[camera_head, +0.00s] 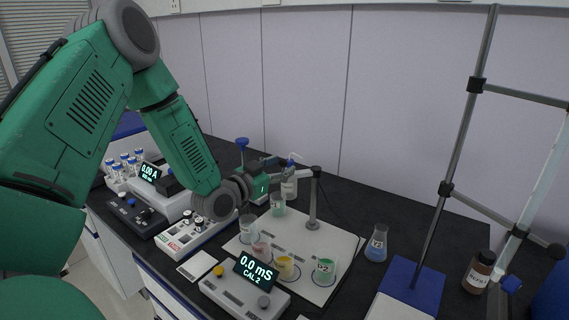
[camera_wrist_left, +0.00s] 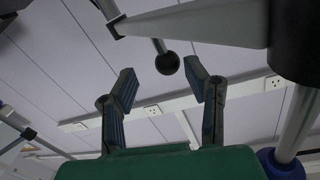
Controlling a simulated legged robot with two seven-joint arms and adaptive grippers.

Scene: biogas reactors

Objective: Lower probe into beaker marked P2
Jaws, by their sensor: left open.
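My left gripper (camera_head: 284,162) is beside the top of a grey upright stand (camera_head: 312,205) on a white board. The left wrist view shows its two fingers (camera_wrist_left: 160,76) open, with a black ball knob (camera_wrist_left: 167,63) on a rod seen between them; I cannot tell whether they touch it. The probe is not clearly visible. On the board stand a green-filled beaker (camera_head: 325,271), a yellow one (camera_head: 285,267), a pink one (camera_head: 261,249) and a clear one (camera_head: 248,228). The green beaker's label seems to end in 2; its letter is unclear. My right gripper is out of view.
A blue-filled flask (camera_head: 377,243) stands right of the board. A blue-based stand (camera_head: 411,284) and a brown bottle (camera_head: 477,272) are farther right. A power supply (camera_head: 165,190) stands left.

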